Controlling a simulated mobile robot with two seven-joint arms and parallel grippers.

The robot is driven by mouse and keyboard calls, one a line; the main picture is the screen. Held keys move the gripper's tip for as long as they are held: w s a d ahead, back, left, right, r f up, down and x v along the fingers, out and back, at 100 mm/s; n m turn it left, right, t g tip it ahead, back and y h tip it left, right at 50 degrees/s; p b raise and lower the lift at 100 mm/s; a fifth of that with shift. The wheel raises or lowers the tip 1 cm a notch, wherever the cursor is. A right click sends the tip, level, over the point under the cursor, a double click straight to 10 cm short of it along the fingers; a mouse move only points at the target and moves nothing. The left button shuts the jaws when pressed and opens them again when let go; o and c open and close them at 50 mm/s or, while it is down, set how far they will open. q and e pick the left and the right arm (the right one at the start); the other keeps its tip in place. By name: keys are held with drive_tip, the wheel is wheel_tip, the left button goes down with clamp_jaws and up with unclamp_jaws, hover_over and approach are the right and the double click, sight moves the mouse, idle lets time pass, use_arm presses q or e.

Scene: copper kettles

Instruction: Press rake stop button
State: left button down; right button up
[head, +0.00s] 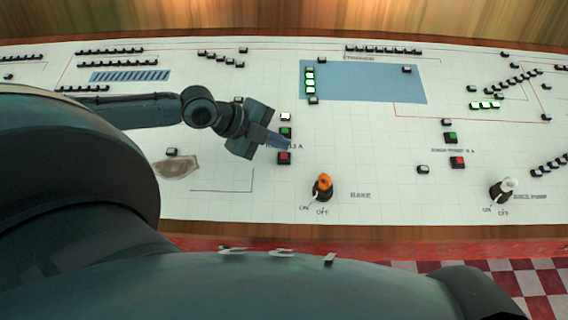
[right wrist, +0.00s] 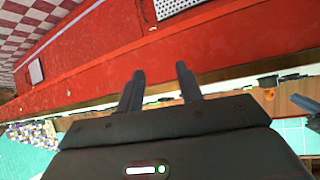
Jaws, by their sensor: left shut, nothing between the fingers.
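A square red button (head: 284,158) sits on the white control panel, just below a green button (head: 286,132). It is likely the stop button, but its label is partly hidden and too small to read. My left gripper (head: 281,143) is shut and empty. Its fingertips point right and end between the green and red buttons, just above the red one in the picture. I cannot tell whether they touch the panel. My right gripper (right wrist: 160,72) shows in the right wrist view with its fingers apart and nothing between them. It is away from the buttons.
An orange-topped knob (head: 323,186) and a white-topped knob (head: 503,189) stand up near the panel's front edge. Another red button (head: 457,162) and green button (head: 450,137) lie further right. A red surface (right wrist: 220,45) lies beyond the right gripper's fingers.

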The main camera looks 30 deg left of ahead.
sight(284, 157)
use_arm(q)
drive_tip(key=shift+w+a+f+b, duration=0.15)
drive_tip(key=shift+f+b, duration=0.15)
drive_tip(key=shift+f, duration=0.35)
drive_tip(key=shift+w+f+b, duration=0.1)
drive_tip(key=shift+f+b, duration=0.2)
drive_tip(key=shift+f, duration=0.3)
use_arm(e)
drive_tip(key=shift+w+a+f, duration=0.15)
drive_tip(key=shift+a+f, duration=0.05)
drive_tip(key=shift+a, duration=0.15)
use_arm(q)
drive_tip(key=shift+f, duration=0.1)
use_arm(e)
drive_tip(key=shift+f, duration=0.1)
idle(0.6)
use_arm(q)
drive_tip(key=shift+f, duration=0.3)
use_arm(e)
drive_tip(key=shift+f, duration=0.15)
